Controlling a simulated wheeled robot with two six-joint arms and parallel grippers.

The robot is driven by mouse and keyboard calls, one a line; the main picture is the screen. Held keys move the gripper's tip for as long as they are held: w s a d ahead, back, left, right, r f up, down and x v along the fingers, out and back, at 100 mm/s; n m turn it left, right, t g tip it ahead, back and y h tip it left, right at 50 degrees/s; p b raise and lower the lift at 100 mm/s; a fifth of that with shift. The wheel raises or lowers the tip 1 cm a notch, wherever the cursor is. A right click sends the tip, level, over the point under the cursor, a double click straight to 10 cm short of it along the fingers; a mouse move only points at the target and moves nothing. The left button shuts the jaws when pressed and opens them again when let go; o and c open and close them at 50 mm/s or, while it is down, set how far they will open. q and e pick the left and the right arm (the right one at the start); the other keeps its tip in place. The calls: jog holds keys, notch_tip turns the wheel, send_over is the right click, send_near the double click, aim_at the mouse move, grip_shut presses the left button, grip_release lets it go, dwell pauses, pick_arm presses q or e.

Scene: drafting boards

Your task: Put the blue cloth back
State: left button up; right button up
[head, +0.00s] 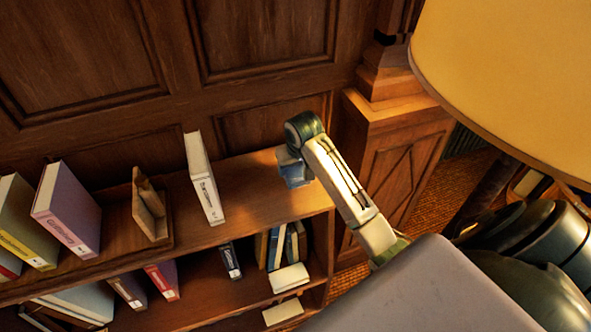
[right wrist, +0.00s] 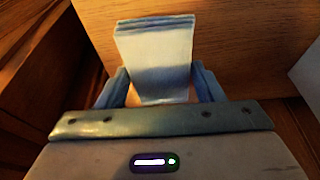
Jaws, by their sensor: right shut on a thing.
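The blue cloth (right wrist: 155,50) is a pale blue folded block with layered edges at its far end. In the right wrist view it stands between the two blue fingers of my right gripper (right wrist: 160,80), which is shut on it. In the head view my right gripper (head: 293,172) is at the right end of the bookcase's top shelf (head: 252,192). Whether the cloth touches the wood there I cannot tell. My left gripper is not in view.
A white book (head: 203,180) stands upright left of my gripper, with a wooden bookend (head: 149,207) and more books farther left. The shelf top between the white book and my gripper is clear. A wooden pillar (head: 396,150) and a yellow lampshade (head: 510,75) are on the right.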

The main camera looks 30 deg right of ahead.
aim_at(296, 170)
jog(key=p+x, duration=0.2)
jog(key=x, duration=0.1)
jog(key=shift+s+d, duration=0.15)
jog(key=shift+s, duration=0.1)
jog(key=shift+f, duration=0.35)
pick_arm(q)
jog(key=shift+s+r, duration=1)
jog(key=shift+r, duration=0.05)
pick_arm(e)
jog(key=o, duration=0.9)
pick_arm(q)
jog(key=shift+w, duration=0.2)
pick_arm(e)
jog(key=shift+r, duration=0.1)
